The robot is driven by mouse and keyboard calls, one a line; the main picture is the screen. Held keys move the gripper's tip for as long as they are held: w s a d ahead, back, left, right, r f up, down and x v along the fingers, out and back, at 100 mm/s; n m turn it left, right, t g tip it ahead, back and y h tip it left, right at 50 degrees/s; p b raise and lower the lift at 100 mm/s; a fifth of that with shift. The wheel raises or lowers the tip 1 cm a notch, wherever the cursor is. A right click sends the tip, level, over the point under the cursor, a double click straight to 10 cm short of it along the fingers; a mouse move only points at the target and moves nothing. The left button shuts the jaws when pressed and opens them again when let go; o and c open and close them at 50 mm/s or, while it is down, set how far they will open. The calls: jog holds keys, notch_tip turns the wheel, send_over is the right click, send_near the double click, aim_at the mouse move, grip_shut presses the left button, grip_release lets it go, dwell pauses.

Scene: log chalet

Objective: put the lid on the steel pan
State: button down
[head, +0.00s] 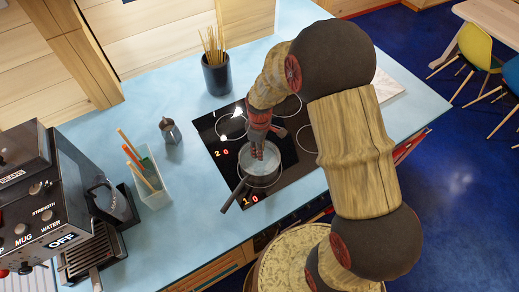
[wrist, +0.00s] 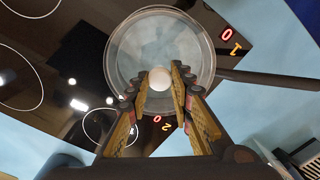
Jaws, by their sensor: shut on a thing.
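The steel pan (head: 262,177) sits on the front part of the black cooktop (head: 203,128), its dark handle (head: 234,195) pointing to the front left. In the wrist view the handle (wrist: 270,78) points right. A clear glass lid (wrist: 135,45) with a pale round knob (wrist: 160,78) lies over the pan's opening, roughly centred on it. My gripper (wrist: 160,84) is shut on the lid's knob; in the head view my gripper (head: 259,152) is right above the pan. Whether the lid's rim touches the pan's rim all round cannot be told.
A dark cup of sticks (head: 216,76) stands behind the cooktop. A moka pot (head: 170,130) and a clear utensil holder (head: 152,185) stand to the left, with a coffee machine (head: 75,190) farther left. The blue counter (head: 190,225) is clear in front.

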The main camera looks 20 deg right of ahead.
jog(key=c, duration=1.5)
grip_release()
jog(key=shift+o, duration=0.5)
jog(key=o, duration=0.4)
jog(key=shift+r+p, duration=2.15)
jog(key=shift+r, duration=1.4)
